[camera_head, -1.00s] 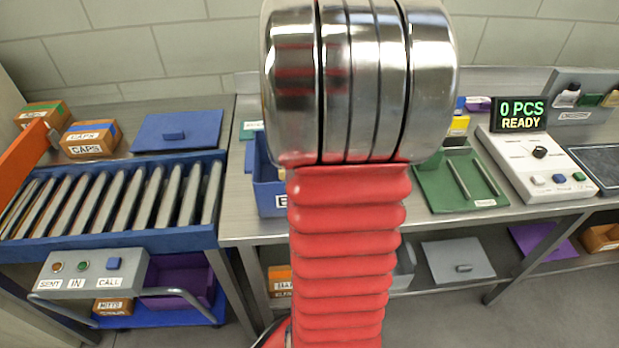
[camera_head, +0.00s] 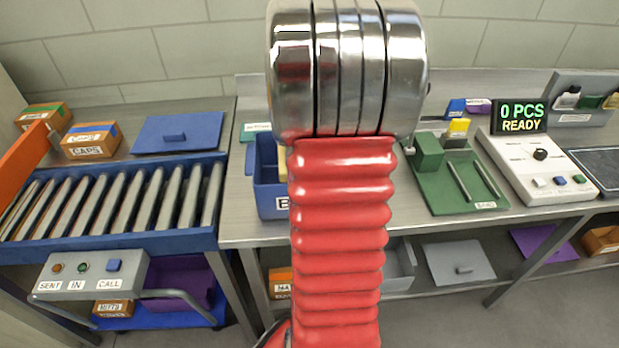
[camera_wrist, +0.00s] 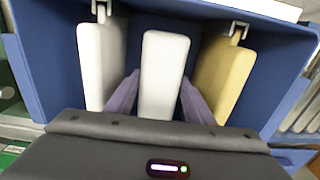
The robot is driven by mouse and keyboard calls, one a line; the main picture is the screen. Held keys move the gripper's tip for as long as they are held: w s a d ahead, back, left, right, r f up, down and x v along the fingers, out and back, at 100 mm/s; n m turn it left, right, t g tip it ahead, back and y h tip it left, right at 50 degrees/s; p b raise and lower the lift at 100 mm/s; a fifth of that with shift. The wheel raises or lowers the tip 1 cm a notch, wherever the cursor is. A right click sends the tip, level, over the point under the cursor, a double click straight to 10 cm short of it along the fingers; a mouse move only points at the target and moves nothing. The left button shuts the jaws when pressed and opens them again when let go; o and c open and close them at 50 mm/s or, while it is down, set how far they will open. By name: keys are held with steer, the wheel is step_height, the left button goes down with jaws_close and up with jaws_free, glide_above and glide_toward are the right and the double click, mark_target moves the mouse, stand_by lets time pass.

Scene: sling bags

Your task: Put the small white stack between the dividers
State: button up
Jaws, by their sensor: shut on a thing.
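My gripper (camera_wrist: 160,97) shows in the wrist view, its two purple-grey fingers shut on the small white stack (camera_wrist: 163,70). The stack stands on end in line with the blue bin (camera_wrist: 40,75). A white panel (camera_wrist: 97,62) with a grey clip on top is to its left, and a tan panel (camera_wrist: 226,72) with a similar clip to its right, with blue gaps showing between. I cannot tell whether the stack touches the bin floor. In the head view my arm hides the gripper, the stack and much of the blue bin (camera_head: 268,198).
A green fixture (camera_head: 440,198) with rails lies right of my arm, beside a white control box (camera_head: 535,170) and a display reading 0 PCS READY (camera_head: 520,115). A roller conveyor (camera_head: 110,200) is at left, with a blue lid (camera_head: 180,132) behind it.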

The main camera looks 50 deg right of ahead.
steer(key=shift+f, duration=1.85)
steer(key=o, duration=0.9)
steer(key=shift+f, duration=0.1)
steer(key=shift+c, duration=0.2)
step_height(320, 180, up, 12)
steer(key=shift+r, duration=0.15)
